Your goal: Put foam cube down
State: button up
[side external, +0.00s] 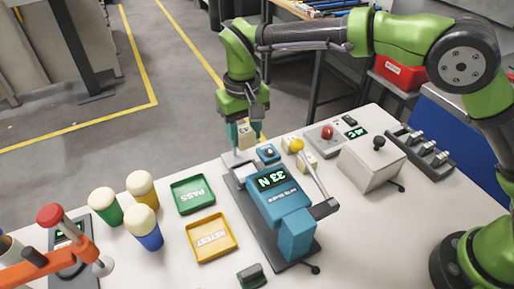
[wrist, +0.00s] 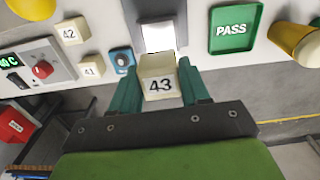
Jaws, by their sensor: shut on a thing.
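My gripper (side external: 246,135) has its teal fingers closed on both sides of a cream foam cube (wrist: 160,86) marked 43. The cube also shows between the fingers in the side view (side external: 246,136). It is held level, near the table's far edge, just behind the pale plate (side external: 243,172) of the blue tester (side external: 283,215). In the wrist view the bright plate (wrist: 158,36) lies just beyond the cube. The green PASS tray (side external: 193,204) is empty, left of the tester. The yellow RETEST tray (side external: 211,253) is empty, nearer the camera.
Cubes marked 42 (wrist: 69,33) and 41 (wrist: 91,70) stand near the red-button box (wrist: 38,82). The tester's lever has a yellow knob (side external: 297,145). Several cream-topped cups (side external: 144,222) stand left of the trays. A small blue knob box (side external: 268,153) is beside the plate.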

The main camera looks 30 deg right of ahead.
aim_at(247, 173)
dwell(0.3)
notch_tip(247, 173, down, 10)
jog(key=shift+r, duration=0.2)
dwell(0.3)
jog(key=shift+f, duration=0.2)
jog(key=o, duration=1.1)
